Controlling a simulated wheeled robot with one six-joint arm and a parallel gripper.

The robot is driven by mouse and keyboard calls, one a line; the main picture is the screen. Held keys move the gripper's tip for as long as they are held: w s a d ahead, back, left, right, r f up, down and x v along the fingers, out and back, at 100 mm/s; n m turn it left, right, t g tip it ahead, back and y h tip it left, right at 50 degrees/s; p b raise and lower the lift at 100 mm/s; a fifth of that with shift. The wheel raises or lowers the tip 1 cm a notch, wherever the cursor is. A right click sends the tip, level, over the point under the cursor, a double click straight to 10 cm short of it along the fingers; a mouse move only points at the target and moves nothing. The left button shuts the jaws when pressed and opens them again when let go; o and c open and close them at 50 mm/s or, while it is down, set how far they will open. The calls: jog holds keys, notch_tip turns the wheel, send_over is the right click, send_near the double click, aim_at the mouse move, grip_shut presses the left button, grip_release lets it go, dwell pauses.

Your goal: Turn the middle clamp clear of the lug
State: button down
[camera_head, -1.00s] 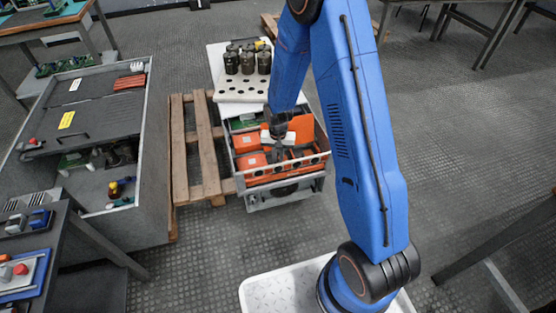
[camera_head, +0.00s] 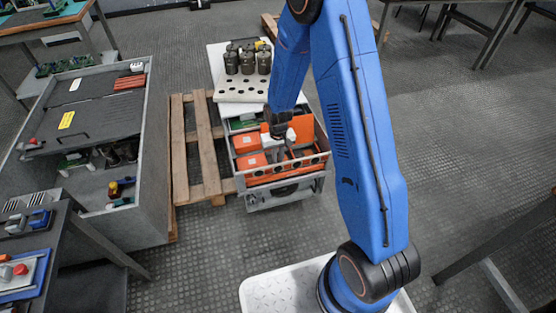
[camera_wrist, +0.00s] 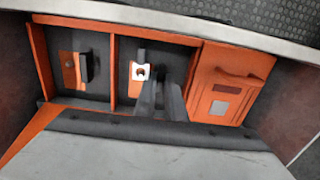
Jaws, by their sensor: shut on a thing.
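An orange-framed bay box (camera_wrist: 113,70) fills the wrist view, split into compartments by orange dividers. In the middle compartment a pale metal lug (camera_wrist: 140,71) with a round hole lies on an orange strip. My gripper (camera_wrist: 166,92) has its dark fingers just right of this lug, shut on the middle clamp, which the fingers mostly hide. In the left compartment another lug (camera_wrist: 68,68) has a dark upright clamp (camera_wrist: 87,67) beside it. In the head view my gripper (camera_head: 281,153) reaches down into the orange-fitted cabinet (camera_head: 250,184); the lugs are too small to make out there.
An orange cover (camera_wrist: 226,85) with a grey label closes the right compartment. A pale perforated board (camera_head: 243,88) with several dark cylinders (camera_head: 248,60) stands behind the cabinet. A wooden pallet (camera_head: 205,150) and a grey bench (camera_head: 150,150) lie to the left.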

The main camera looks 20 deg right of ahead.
jog(key=c, duration=2.1)
grip_release()
notch_tip(320, 180, up, 18)
jog(key=shift+f, duration=0.25)
